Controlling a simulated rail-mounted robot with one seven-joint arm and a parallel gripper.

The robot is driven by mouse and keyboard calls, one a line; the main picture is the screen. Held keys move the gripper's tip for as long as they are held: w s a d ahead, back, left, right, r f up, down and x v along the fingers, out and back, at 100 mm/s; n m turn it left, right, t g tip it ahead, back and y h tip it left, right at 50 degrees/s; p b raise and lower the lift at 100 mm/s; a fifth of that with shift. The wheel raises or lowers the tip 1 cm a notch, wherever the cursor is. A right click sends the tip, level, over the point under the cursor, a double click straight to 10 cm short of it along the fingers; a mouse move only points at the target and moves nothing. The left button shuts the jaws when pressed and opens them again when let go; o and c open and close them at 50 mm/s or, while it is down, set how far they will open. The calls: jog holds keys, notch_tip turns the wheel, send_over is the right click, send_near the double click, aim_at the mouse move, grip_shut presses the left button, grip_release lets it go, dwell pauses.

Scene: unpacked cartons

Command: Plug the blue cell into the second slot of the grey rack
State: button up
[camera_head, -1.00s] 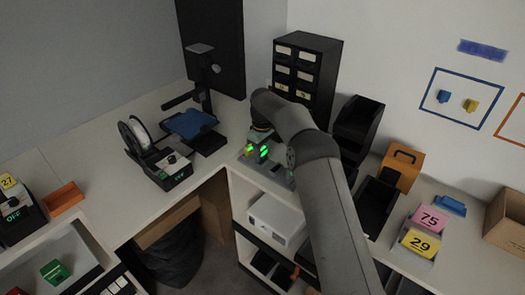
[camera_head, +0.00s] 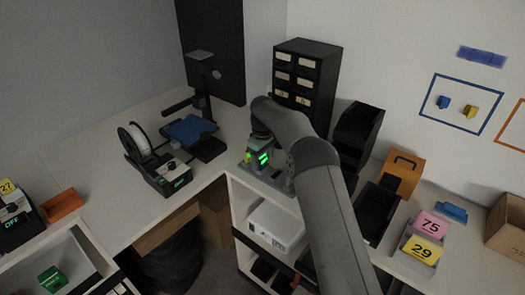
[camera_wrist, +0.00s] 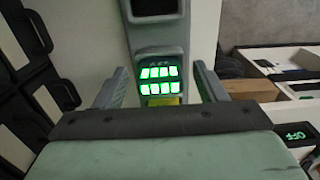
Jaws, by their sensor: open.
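My gripper (camera_wrist: 162,84) is open, with its two fingers on either side of a grey-green upright unit (camera_wrist: 165,42). The unit carries two rows of lit green indicators and has a black recess at the top of the wrist view. A yellow part (camera_wrist: 160,101) shows just below the lights, close to my palm. I cannot tell whether the fingers touch the unit. In the head view my wrist hangs over the grey device with green lights (camera_head: 264,157), likely the grey rack, on the corner counter. Its slots cannot be made out. I cannot identify the blue cell in either view.
Black drawers (camera_head: 305,72) and black bins (camera_head: 358,125) stand behind my arm. A spool machine (camera_head: 158,165) and a stand with a blue plate (camera_head: 190,129) are to the left.

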aim_at(263, 157)
notch_tip(263, 157, up, 17)
jog(key=p, duration=0.1)
jog(key=shift+r, duration=0.15)
dwell(0.9)
jog(key=s+d+r+m, duration=0.3)
jog(key=s+d+r, duration=0.2)
jog(key=s+d, duration=0.3)
jog(key=s+d+r+m, duration=0.2)
jog(key=s+d+r, duration=0.25)
jog(key=s, duration=0.65)
jog(key=s+d+f+m, duration=0.2)
jog(key=s+f, duration=0.1)
jog(key=s, duration=0.6)
jog(key=s+d+f+m, duration=0.2)
jog(key=s+d+f, duration=0.1)
jog(key=s, duration=0.6)
jog(key=s+d+f+m+t, duration=0.1)
jog(key=s+d+f+m, duration=0.1)
jog(key=s+f, duration=0.3)
jog(key=s+d, duration=0.1)
jog(key=s, duration=0.2)
jog(key=shift+s+f, duration=0.2)
jog(key=shift+s, duration=0.2)
